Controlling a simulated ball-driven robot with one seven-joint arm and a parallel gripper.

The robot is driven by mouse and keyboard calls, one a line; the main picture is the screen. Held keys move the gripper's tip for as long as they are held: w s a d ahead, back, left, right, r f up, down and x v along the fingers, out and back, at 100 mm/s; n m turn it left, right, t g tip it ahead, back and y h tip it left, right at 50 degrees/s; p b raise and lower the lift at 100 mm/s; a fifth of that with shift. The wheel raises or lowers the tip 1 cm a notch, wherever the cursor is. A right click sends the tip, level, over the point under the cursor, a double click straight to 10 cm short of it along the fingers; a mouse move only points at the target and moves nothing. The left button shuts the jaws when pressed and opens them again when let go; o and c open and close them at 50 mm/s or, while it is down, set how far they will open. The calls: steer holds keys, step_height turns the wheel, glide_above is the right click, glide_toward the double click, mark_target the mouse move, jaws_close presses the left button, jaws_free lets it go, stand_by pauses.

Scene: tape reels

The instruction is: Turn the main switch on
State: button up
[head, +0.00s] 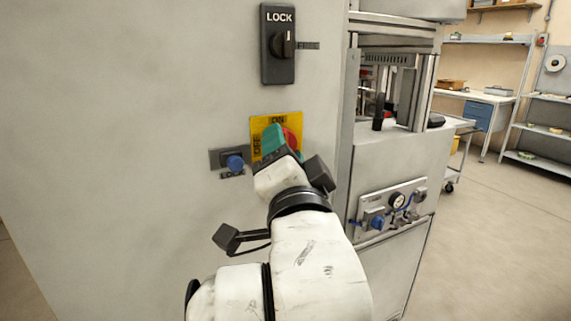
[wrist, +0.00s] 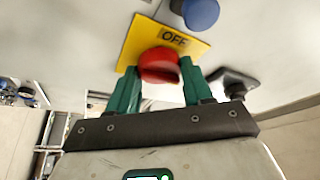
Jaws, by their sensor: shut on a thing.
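The main switch is a red knob (head: 293,138) on a yellow plate (head: 258,124) on the front of a grey cabinet. The plate reads ON at its top edge and OFF at its left edge in the head view. In the wrist view the red knob (wrist: 158,66) sits between the green fingers of my gripper (wrist: 160,78), with the OFF label on the yellow plate (wrist: 143,40) beyond it. My gripper (head: 282,141) is shut on the red knob. In the head view the fingers hide part of the knob, and I cannot tell its exact angle.
A black LOCK switch (head: 279,45) is above the plate. A blue knob (head: 235,162) is just left of it. To the right are a recessed machine bay and a panel with a gauge (head: 397,200). Open floor (head: 500,235) lies further right, before a bench and shelves.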

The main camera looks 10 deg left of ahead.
steer(key=shift+m, duration=0.6)
steer(key=o, duration=1)
steer(key=shift+o, duration=0.2)
steer(key=b+v, duration=0.1)
steer(key=v, duration=0.9)
steer(key=shift+s+b, duration=0.4)
